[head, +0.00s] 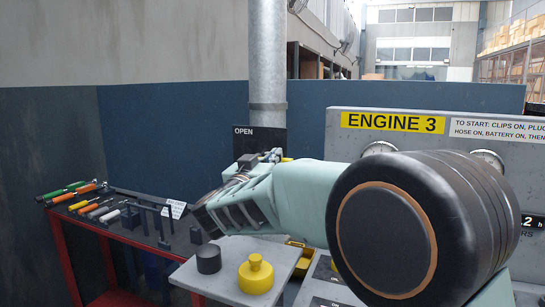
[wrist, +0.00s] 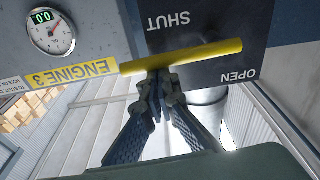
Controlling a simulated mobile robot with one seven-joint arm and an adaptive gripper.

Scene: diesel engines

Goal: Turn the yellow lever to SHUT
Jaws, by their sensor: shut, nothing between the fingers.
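The yellow lever (wrist: 195,57) crosses a dark plate (wrist: 200,25) in the wrist view, which shows the labels upside down. The lever lies nearly level there, slightly tilted, between the words SHUT and OPEN. My gripper (wrist: 160,76) is shut and empty, its fingertips at the lever's lower edge, left of its middle. I cannot tell whether they touch it. In the head view the plate's OPEN corner (head: 262,136) shows behind my gripper; my arm hides most of the lever and the SHUT label.
The ENGINE 3 panel (head: 400,122) with gauges stands right of the plate. A grey pipe (head: 267,60) rises behind it. A grey ledge (head: 225,270) carries a yellow knob (head: 256,274) and a black cap (head: 208,259). A red tool bench (head: 85,235) stands at left.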

